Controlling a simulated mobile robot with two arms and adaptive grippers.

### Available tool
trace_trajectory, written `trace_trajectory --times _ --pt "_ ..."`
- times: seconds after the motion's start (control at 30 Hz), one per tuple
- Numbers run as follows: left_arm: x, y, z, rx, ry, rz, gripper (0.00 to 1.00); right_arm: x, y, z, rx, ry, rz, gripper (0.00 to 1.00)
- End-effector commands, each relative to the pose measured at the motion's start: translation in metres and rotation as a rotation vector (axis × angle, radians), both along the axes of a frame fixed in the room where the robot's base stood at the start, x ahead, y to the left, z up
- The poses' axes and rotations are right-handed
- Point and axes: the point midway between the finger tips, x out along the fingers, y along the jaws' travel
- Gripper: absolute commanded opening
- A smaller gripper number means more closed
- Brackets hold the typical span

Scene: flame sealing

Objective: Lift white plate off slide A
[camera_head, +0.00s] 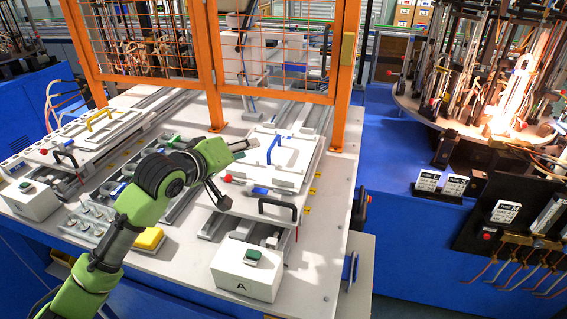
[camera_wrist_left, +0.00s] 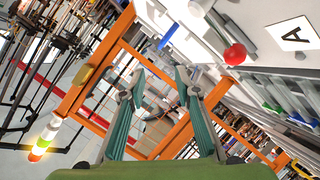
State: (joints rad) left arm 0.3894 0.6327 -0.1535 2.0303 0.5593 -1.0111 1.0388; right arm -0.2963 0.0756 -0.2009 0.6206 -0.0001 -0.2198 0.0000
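The white plate (camera_head: 290,158) with a blue handle (camera_head: 275,149) lies on slide A (camera_head: 282,192), behind the white box marked A (camera_head: 246,271). Slide A has a black front handle (camera_head: 277,207) and a red knob (camera_head: 228,178) at its left. My left gripper (camera_head: 245,145) is at the left edge of the plate, apart from the blue handle as far as I can tell. In the left wrist view its two teal fingers (camera_wrist_left: 160,80) are spread with nothing between them. The blue handle (camera_wrist_left: 168,36) and red knob (camera_wrist_left: 235,54) lie beyond the fingertips. My right gripper is not in view.
A second slide with a yellow handle (camera_head: 101,118) and a white box (camera_head: 30,200) stands at the left. An orange mesh guard frame (camera_head: 215,75) rises behind the slides. A yellow block (camera_head: 148,238) sits between the slides. A round machine with a flame (camera_head: 505,120) is at the right.

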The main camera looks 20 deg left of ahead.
Motion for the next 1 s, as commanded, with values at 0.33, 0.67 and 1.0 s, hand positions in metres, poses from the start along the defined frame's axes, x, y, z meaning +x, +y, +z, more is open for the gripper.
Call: trace_trajectory --times 0.33,0.67,1.0 --pt "0.044 -0.011 -0.019 -0.003 0.003 0.0 0.3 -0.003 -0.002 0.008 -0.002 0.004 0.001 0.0" --pt "0.078 -0.019 -0.034 0.001 0.001 0.0 0.3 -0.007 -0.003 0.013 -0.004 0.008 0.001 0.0" --pt "0.107 -0.026 -0.047 0.001 0.003 0.0 0.3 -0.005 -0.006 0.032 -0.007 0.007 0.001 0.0"
